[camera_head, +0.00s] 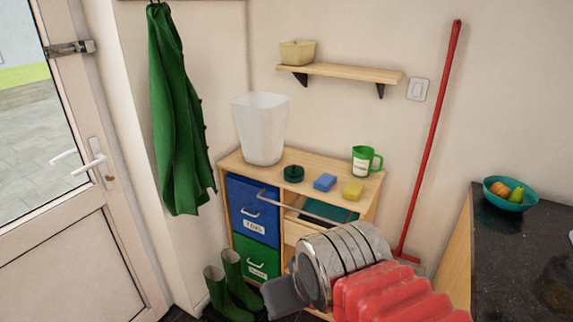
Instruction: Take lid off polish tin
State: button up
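A small round dark green tin (293,173) sits on the wooden top of the low cabinet (328,180), between the white bin and the blue sponge. It looks like the polish tin, and its top looks dark and closed, but the lid's edge is too small to make out. My arm reaches in from the lower right, with a red ribbed part and a metal cylinder. A dark grey block at its left end seems to be part of my gripper (284,298). Its fingers cannot be made out. It is in front of the cabinet, well apart from the tin.
A white bin (262,128), blue sponge (325,182), yellow sponge (352,190) and green mug (365,161) share the cabinet top. A metal rail (305,207) crosses the cabinet front. A shelf (340,73) hangs above. Green boots (232,290) stand left; a dark counter (515,250) is right.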

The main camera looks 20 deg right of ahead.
aim_at(292, 171)
jog(key=u, duration=0.2)
jog(key=i, duration=1.2)
jog(key=u, duration=0.2)
